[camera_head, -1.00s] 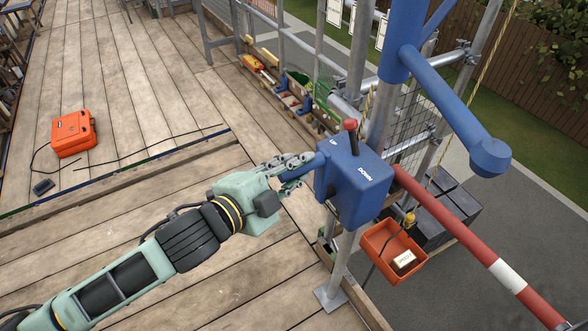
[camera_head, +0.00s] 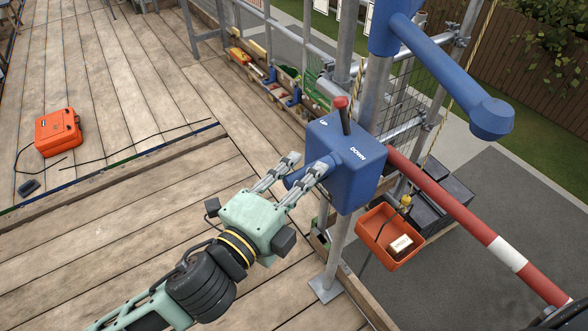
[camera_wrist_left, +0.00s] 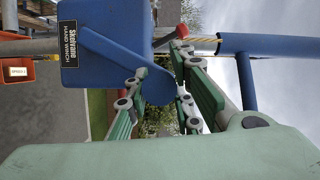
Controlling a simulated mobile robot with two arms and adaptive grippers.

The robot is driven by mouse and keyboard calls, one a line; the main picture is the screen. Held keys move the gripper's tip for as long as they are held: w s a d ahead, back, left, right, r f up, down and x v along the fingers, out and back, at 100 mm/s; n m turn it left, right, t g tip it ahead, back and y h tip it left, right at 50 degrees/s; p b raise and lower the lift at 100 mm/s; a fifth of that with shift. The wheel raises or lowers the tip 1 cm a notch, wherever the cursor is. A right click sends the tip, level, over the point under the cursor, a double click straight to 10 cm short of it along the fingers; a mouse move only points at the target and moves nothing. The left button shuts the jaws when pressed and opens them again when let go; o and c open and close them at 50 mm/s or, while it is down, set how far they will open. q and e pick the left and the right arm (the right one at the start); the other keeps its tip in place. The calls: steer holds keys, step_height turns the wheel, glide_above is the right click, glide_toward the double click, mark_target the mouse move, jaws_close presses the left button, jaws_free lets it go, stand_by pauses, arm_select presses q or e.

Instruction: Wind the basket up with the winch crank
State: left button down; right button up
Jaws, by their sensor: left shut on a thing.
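The blue winch box (camera_head: 345,165), marked UP and DOWN, is fixed to a scaffold post in the head view, with a red-knobbed lever (camera_head: 341,104) on top. Its blue crank (camera_head: 296,181) sticks out on the left. My left gripper (camera_head: 309,166) is shut on the crank, its fingers to either side. The wrist view shows the winch box (camera_wrist_left: 105,45) and the fingers close around a blue crank part (camera_wrist_left: 153,86). The orange basket (camera_head: 370,229) hangs on a rope beyond the platform edge, right of the winch, holding a small labelled box (camera_head: 400,245). My right gripper is out of view.
A red-and-white bar (camera_head: 465,220) runs past the winch to the lower right. A blue hoist arm (camera_head: 440,75) is above. Dark boxes (camera_head: 455,195) stand behind the basket. An orange case (camera_head: 57,133) lies on the plank floor at left. The planks between are mostly clear.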

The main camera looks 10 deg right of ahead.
arm_select(q)
steer(key=shift+s+d+f+m+b, duration=0.25)
steer(key=shift+s+f+m+b, duration=0.3)
steer(key=shift+s+f+m, duration=0.3)
steer(key=shift+w, duration=0.1)
steer(key=c, duration=1.6)
jaws_free()
steer(key=shift+w+r, duration=0.1)
steer(key=shift+r+h, duration=0.1)
steer(key=shift+h, duration=0.2)
steer(key=shift+a, duration=0.1)
steer(key=v, duration=0.7)
steer(key=shift+s, duration=0.3)
